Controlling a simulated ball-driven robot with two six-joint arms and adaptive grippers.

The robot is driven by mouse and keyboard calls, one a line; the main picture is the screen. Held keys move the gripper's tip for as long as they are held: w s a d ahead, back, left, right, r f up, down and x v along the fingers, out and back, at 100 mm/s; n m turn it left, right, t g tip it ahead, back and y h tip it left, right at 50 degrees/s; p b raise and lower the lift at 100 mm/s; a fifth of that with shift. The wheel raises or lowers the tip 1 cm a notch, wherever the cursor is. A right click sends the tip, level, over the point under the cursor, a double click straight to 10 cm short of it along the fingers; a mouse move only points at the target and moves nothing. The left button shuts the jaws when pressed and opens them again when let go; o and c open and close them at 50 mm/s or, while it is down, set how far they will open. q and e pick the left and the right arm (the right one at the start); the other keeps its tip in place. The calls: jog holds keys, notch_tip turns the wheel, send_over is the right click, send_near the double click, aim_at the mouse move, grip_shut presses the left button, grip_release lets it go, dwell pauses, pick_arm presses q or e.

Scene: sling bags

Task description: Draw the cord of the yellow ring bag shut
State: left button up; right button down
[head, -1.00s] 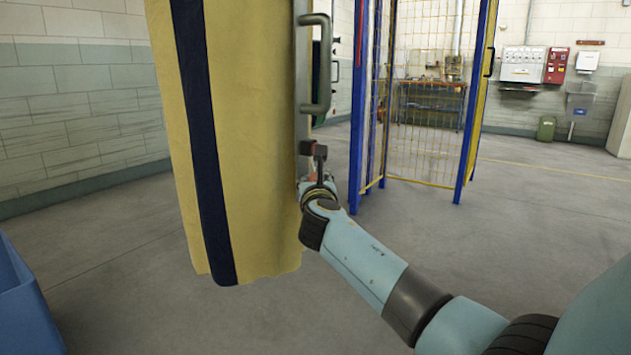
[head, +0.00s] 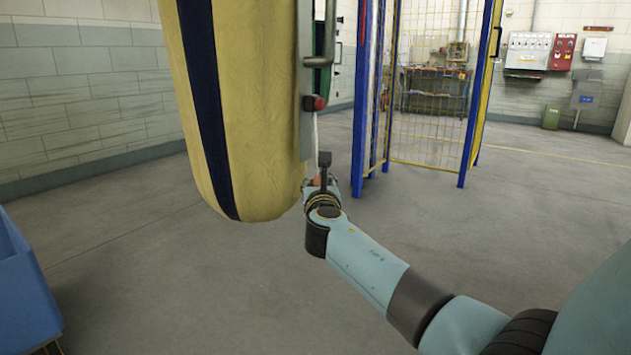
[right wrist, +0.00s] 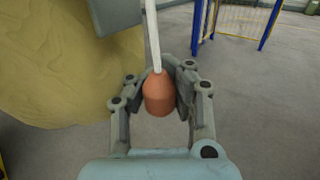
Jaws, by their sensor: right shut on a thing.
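The yellow bag (head: 258,130) with a dark blue stripe hangs in the left half of the head view. Its bottom is rounded and gathered inward. It also fills the upper left of the right wrist view (right wrist: 50,70). A white cord (head: 314,130) runs down from a grey fitting with a red part (head: 313,103) on the bag's right side. The cord ends in an orange-brown knob (right wrist: 159,95). My right gripper (right wrist: 157,88) is shut on this knob, below the fitting and beside the bag's bottom. My left gripper is not in view.
A grey bar handle (head: 327,40) stands beside the bag above my right gripper. A blue bin (head: 22,290) is at the lower left. A blue-posted yellow mesh cage (head: 430,90) stands behind. The grey floor between is clear.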

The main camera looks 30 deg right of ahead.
jog(key=shift+s+d+f, duration=0.2)
jog(key=shift+s+f, duration=0.1)
jog(key=shift+f, duration=0.25)
jog(key=c, duration=1.4)
grip_release()
jog(key=shift+s+d, duration=0.2)
jog(key=shift+d, duration=0.05)
jog(key=o, duration=0.4)
jog(key=shift+r, duration=0.2)
jog(key=shift+a, duration=0.15)
jog(key=shift+s+a, duration=0.25)
jog(key=shift+s, duration=0.1)
jog(key=v, duration=1.1)
